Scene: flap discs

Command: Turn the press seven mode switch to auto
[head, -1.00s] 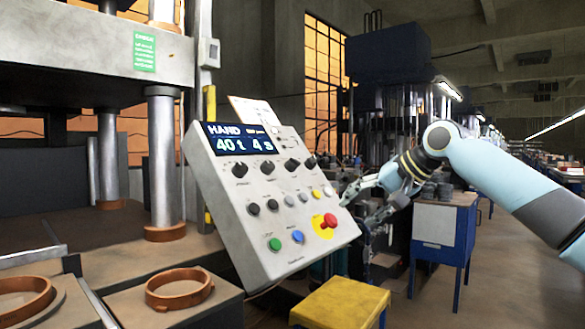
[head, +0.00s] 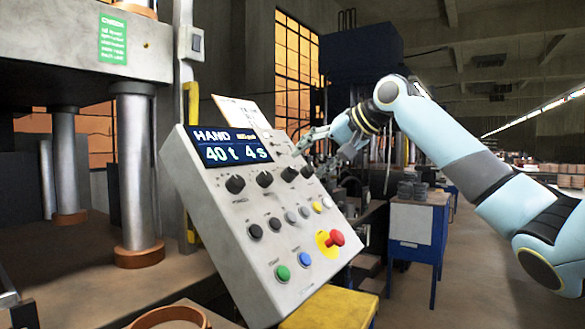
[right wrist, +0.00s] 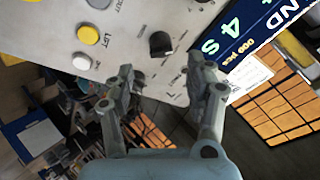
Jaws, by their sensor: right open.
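The press control panel (head: 262,215) is a tilted grey box with a blue display (head: 232,148) reading HAND, 40 t, 4 s. A row of black knobs lies under the display; their labels are too small to read, so I cannot tell which is the mode switch. My right gripper (head: 308,152) is open and empty at the panel's upper right edge, close to the rightmost knob (head: 307,171). In the right wrist view one black knob (right wrist: 160,43) lies ahead between the open fingers (right wrist: 162,85), apart from them. My left gripper is not in view.
A red emergency button (head: 336,238), a green button (head: 282,272) and a blue button (head: 304,258) sit low on the panel. A paper sheet (head: 240,112) stands behind its top. A yellow stool (head: 330,308) and a blue cabinet (head: 415,230) stand nearby.

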